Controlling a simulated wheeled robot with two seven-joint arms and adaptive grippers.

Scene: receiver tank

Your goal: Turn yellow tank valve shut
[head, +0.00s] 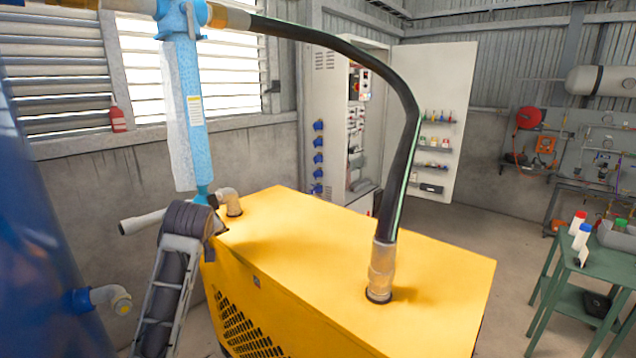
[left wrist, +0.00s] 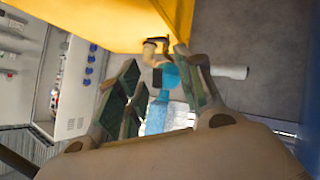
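The blue tank (head: 45,230) fills the left edge of the head view. A pipe elbow (head: 105,296) sticks out low on its side. I cannot make out a yellow valve handle on it in either view. My left gripper (head: 208,218) is beside the near left corner of the yellow machine, just under the light-blue filter column. In the left wrist view my left gripper (left wrist: 160,60) has its fingers spread. The column's lower end (left wrist: 168,76) shows between and beyond them; I cannot tell whether they touch it. My right gripper is not in view.
The yellow machine (head: 330,280) takes up the middle, with a black hose (head: 408,150) arching to its top. A pale pipe end (head: 142,221) juts out left of my gripper. A green table (head: 600,262) stands at right. Floor between machine and table is clear.

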